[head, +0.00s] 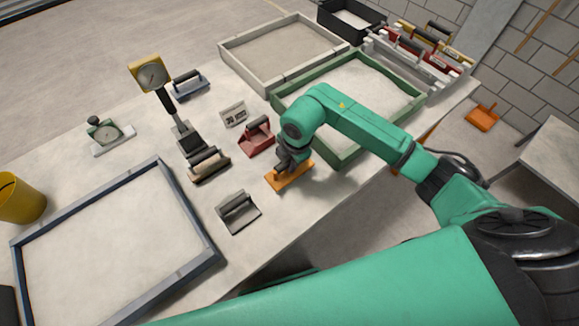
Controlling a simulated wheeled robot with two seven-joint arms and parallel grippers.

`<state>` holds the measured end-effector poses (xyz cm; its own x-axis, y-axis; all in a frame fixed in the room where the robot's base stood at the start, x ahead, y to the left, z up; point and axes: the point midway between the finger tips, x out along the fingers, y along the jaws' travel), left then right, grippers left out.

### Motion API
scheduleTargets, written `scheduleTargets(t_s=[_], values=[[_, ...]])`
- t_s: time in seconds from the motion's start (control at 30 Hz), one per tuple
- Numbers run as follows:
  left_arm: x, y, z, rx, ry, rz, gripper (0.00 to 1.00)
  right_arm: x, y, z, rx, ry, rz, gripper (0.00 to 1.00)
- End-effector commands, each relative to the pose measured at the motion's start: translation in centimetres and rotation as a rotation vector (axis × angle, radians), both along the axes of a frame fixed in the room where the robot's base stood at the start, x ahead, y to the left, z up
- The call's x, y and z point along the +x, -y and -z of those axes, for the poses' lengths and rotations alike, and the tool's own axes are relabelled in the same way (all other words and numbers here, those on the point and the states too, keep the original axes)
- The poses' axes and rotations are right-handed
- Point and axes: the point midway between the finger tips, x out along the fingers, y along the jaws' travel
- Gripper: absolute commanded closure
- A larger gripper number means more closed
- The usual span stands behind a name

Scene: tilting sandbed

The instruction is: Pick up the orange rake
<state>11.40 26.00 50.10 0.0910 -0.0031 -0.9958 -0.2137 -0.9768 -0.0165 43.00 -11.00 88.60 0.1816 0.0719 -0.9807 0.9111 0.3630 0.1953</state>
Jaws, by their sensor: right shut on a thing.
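The orange rake (287,178) lies on the light table near its front edge, seen as a flat orange plate under my right gripper. My right gripper (287,165) reaches down from above and is shut on the rake; the fingers and the rake's handle are mostly hidden by the wrist. I cannot tell whether the rake touches the table or is just above it. My left gripper is not in view.
A red tool (257,137) stands close to the left of my gripper, and a grey tool (238,211) nearer the front. A green-framed sandbed (343,158) is just behind right. A blue-grey frame (190,214) fills the left front. A dial gauge (152,77) stands behind.

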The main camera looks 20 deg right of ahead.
Motion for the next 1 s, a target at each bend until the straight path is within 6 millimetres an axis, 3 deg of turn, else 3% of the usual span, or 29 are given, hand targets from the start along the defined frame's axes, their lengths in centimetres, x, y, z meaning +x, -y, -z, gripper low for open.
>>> scheduleTargets(t_s=[0.17,0.37,0.47,0.73,0.83,1.0], values=[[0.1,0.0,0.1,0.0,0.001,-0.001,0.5,0.1,0.0,-0.4,0.001,0.003,0.0,1.0],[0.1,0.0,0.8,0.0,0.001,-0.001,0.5,0.2,0.0,-3.2,0.002,0.008,-0.002,1.0],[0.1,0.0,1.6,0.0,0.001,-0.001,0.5,0.2,-0.1,-6.1,0.002,0.011,-0.003,1.0],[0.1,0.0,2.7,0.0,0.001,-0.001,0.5,0.2,0.0,-16.0,0.0,0.009,0.001,1.0],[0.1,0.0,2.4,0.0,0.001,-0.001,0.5,0.1,0.1,-18.5,-0.002,0.005,0.001,1.0],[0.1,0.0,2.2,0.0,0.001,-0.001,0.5,0.0,0.0,-20.1,0.001,0.002,0.001,1.0]])
